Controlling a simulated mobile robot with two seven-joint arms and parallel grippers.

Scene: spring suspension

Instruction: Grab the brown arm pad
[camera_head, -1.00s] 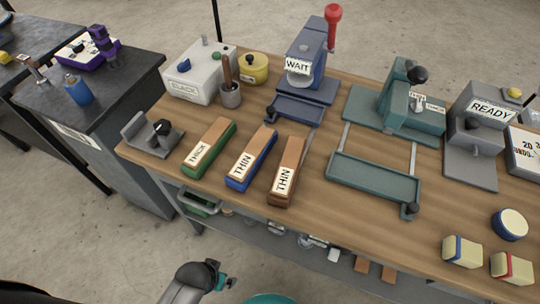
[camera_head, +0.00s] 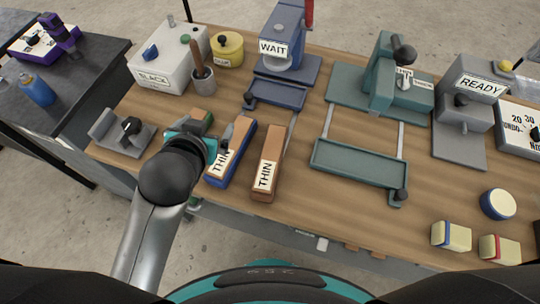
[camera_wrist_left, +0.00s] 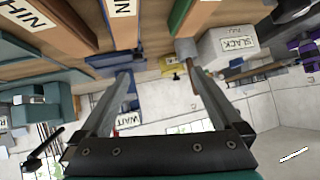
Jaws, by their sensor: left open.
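The brown arm pad (camera_head: 268,160), labelled THIN, lies on the wooden bench in the head view, rightmost of three long pads. Its end and label also show at the upper left of the left wrist view (camera_wrist_left: 70,20). The blue pad (camera_head: 240,150), also labelled THIN, lies just left of it. The green pad (camera_head: 200,117) is mostly hidden behind my left gripper and wrist. My left gripper (camera_head: 217,128) is over the green and blue pads, left of the brown pad and apart from it. Its fingers (camera_wrist_left: 157,65) are spread with nothing held. My right gripper is not in view.
A blue WAIT press (camera_head: 285,60) and a teal press with a tray (camera_head: 360,170) stand behind and right of the pads. A grey stand (camera_head: 122,130) is at the left edge. Bare bench (camera_head: 300,205) lies right of the brown pad.

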